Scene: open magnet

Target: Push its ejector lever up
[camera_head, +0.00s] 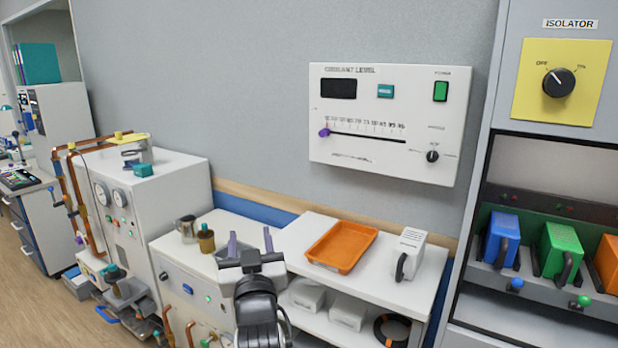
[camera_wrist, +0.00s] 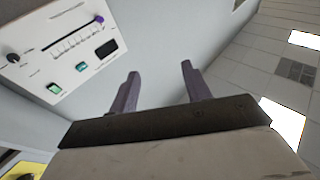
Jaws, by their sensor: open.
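A rack at the right of the head view holds a blue module (camera_head: 502,232), a green module (camera_head: 560,245) and an orange module (camera_head: 606,258), cut off by the picture edge. Each of the first two has a dark handle. Below them, a blue-ended lever (camera_head: 516,284) and a green-ended lever (camera_head: 584,300) stick out at the rack's front edge. Any lever under the orange module is out of view. My gripper (camera_head: 250,241) is open and empty, well left of the rack. Its two fingers (camera_wrist: 160,72) also show apart in the wrist view, with nothing between them.
A white shelf unit (camera_head: 350,287) carries an orange tray (camera_head: 341,247) and a white module (camera_head: 410,253) with a dark handle. A coolant panel (camera_head: 385,175) hangs on the wall. A yellow isolator plate (camera_head: 595,60) is above the rack. A white cabinet (camera_head: 180,180) stands left.

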